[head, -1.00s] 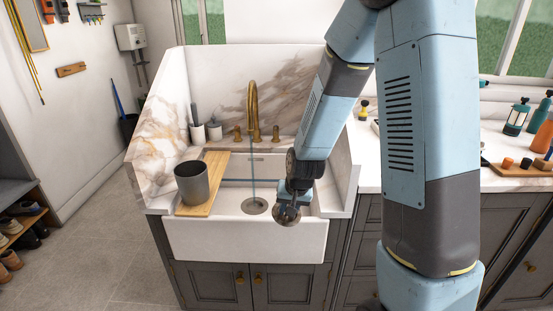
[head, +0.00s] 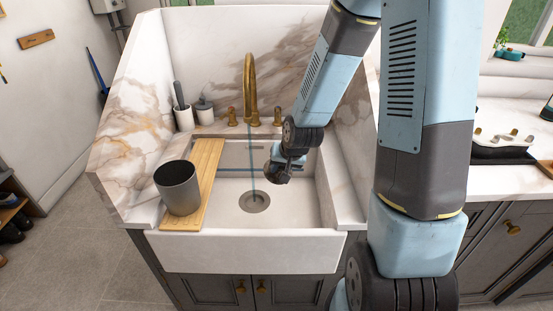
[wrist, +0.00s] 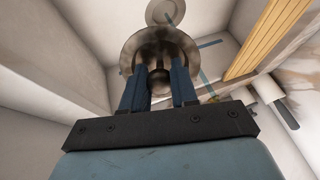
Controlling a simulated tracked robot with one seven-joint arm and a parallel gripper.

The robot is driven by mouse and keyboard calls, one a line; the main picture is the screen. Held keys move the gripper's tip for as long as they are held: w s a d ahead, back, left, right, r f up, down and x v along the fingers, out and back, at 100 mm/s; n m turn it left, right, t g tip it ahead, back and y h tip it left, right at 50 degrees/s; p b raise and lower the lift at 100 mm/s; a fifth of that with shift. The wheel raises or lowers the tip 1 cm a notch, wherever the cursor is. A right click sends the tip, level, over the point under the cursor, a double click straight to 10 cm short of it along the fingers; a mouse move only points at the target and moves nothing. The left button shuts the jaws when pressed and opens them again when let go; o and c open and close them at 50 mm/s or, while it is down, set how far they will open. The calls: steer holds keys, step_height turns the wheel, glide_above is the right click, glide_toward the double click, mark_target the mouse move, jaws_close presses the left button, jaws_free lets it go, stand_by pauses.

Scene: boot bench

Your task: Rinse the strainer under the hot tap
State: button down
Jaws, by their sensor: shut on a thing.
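My gripper (head: 285,166) is shut on the strainer (wrist: 130,48), a round dark metal piece held between the two blue fingers in the wrist view. In the head view the strainer (head: 277,177) is small and partly hidden by my gripper, over the right half of the white sink (head: 240,252). The brass tap (head: 249,85) stands at the back of the sink with brass handles beside it.
A wooden board (head: 207,165) spans the sink's left side with a grey cup (head: 178,188) on it. A brush holder (head: 183,117) and a pot (head: 204,114) stand at the back left. Marble walls enclose the left and back. The sink's middle is clear.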

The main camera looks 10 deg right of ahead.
steer(key=shift+w+d, duration=0.15)
steer(key=shift+w, duration=0.3)
steer(key=shift+w+a+f, duration=0.15)
steer(key=shift+w+a, duration=0.15)
steer(key=shift+w, duration=0.35)
steer(key=shift+w+a+f, duration=0.15)
steer(key=shift+w+a, duration=0.15)
steer(key=shift+w, duration=0.4)
steer(key=shift+w+a+f, duration=0.15)
steer(key=shift+w+a, duration=0.15)
steer(key=shift+w, duration=0.35)
steer(key=w+a+f, duration=0.1)
steer(key=w+a, duration=0.2)
steer(key=w, duration=0.5)
steer(key=shift+w+f, duration=0.3)
steer(key=shift+f, duration=0.1)
steer(key=shift+w+d, duration=0.1)
steer(key=shift+d, duration=0.15)
steer(key=shift+w+d, duration=0.1)
steer(key=shift+d, duration=0.3)
steer(key=shift+a, duration=0.35)
steer(key=shift+s+a, duration=0.2)
steer(key=shift+a, duration=0.05)
steer(key=shift+d, duration=0.1)
